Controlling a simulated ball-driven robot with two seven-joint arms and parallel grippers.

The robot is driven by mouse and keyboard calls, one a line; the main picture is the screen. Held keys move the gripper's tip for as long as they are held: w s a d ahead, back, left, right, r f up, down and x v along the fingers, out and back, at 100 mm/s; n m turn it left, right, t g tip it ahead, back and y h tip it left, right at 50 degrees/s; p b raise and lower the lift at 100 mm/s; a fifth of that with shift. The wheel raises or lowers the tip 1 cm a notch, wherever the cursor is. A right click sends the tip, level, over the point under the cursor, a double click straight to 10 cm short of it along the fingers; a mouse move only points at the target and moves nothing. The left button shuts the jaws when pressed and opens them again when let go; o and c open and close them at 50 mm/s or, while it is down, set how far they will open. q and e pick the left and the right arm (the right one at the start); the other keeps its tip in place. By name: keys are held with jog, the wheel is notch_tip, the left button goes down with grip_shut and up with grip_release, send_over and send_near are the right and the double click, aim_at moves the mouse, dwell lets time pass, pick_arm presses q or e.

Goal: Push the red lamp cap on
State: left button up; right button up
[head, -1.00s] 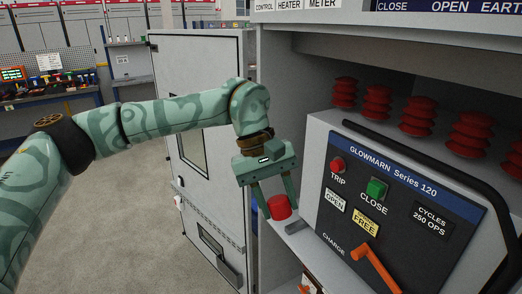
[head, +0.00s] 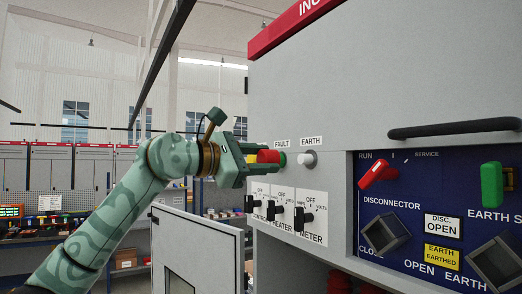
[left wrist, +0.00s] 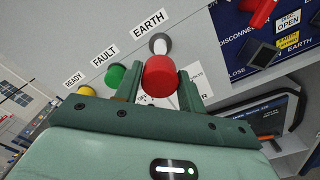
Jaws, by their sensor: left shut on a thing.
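My left gripper (head: 262,153) is shut on the red lamp cap (head: 269,156) in front of the panel's lamp row. In the left wrist view the red cap (left wrist: 160,76) sits between the two fingers of the gripper (left wrist: 157,88). Just beyond it is a bare white lamp (left wrist: 159,46) with a grey collar, under the EARTH label. In the head view this lamp (head: 305,159) is right of the cap, which appears apart from it. A green lamp (left wrist: 115,75) is under FAULT and a yellow lamp (left wrist: 86,90) under READY. My right gripper is not in view.
Black rotary switches (head: 299,218) are below the lamps. To the right is a blue panel (head: 400,222) with a red knob, a green handle and square sockets; a black bar handle (head: 455,128) juts out above it. An open cabinet door (head: 197,262) stands lower left.

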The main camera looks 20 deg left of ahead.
aim_at(301, 158)
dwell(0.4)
pick_arm(q)
jog(key=shift+w+d+r+p, duration=0.1)
jog(key=shift+w+d+p, duration=0.35)
jog(key=shift+w+p, duration=0.15)
jog(key=shift+c, duration=0.4)
jog(key=p+x, duration=0.1)
jog(key=x, duration=0.1)
jog(key=shift+w+d+p, duration=0.7)
jog(key=shift+w, duration=0.15)
jog(key=shift+n+b, duration=0.3)
jog(key=shift+b, duration=0.05)
jog(key=shift+p, duration=0.3)
jog(key=shift+c, duration=0.5)
jog(key=shift+p+x, duration=1.35)
jog(key=shift+x, duration=0.5)
